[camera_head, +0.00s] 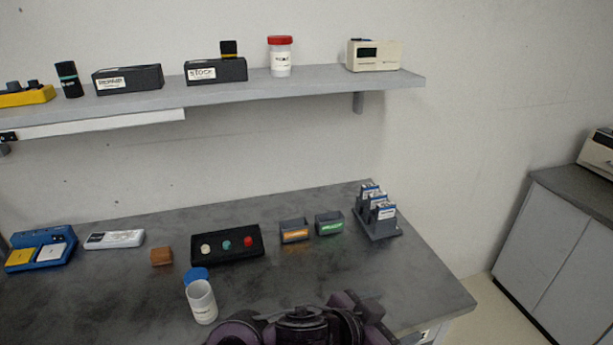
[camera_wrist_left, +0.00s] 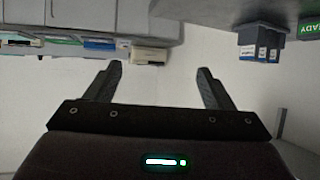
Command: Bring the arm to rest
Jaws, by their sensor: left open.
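My left gripper (camera_wrist_left: 160,76) shows in the left wrist view with its two fingers wide apart and nothing between them. Pale wall and floor-like surfaces lie beyond the fingers, and the picture appears upside down. In the head view my dark purple arm (camera_head: 303,325) is at the bottom middle, in front of the grey bench (camera_head: 120,310). The fingertips are hard to make out there. My right gripper is not in either view.
A loaded shelf (camera_head: 290,82) hangs above.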

